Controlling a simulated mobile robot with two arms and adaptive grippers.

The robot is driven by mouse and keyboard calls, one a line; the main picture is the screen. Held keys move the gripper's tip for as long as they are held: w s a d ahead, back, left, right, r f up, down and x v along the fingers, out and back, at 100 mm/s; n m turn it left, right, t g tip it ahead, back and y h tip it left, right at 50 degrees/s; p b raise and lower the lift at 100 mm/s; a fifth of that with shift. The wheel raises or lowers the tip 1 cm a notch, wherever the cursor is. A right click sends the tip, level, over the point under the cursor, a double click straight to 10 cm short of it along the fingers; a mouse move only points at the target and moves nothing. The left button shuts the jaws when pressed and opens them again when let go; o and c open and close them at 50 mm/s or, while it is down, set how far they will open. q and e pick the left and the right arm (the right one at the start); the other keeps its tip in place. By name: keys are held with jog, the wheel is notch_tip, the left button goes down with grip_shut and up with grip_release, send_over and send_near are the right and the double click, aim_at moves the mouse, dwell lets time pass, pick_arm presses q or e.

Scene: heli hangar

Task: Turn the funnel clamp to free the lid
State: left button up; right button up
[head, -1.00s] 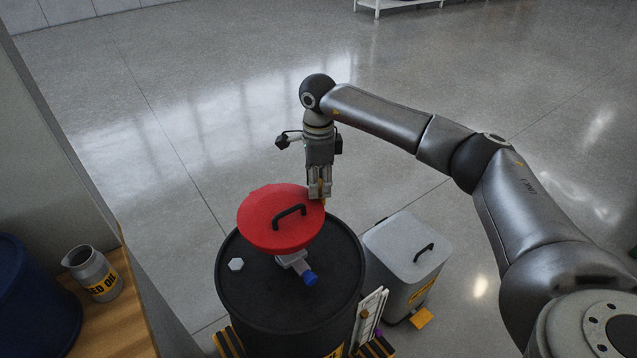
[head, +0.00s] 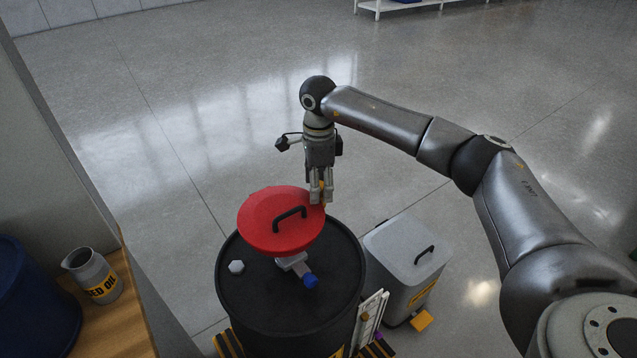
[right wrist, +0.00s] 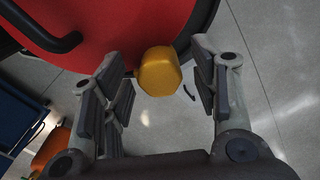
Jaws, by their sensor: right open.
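The red funnel lid (head: 262,221) with a black handle (head: 290,212) sits on top of the black drum (head: 238,290). A yellow clamp knob (right wrist: 160,71) is at the lid's edge in the right wrist view. In the head view it is mostly hidden behind my fingers. My right gripper (head: 321,199) points down at the lid's far right edge. In the right wrist view its fingers (right wrist: 160,92) are apart, with the yellow knob between and a little beyond them, and gaps show on both sides. My left gripper is not in view.
A grey bin (head: 405,250) with a black handle stands right of the drum. A blue-capped valve (head: 310,281) and a white hex plug (head: 236,267) are on the drum top. A grey oil jug (head: 92,274) stands on the wooden bench at left.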

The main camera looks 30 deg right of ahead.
notch_tip(320, 180, up, 12)
dwell(0.5)
dwell(0.4)
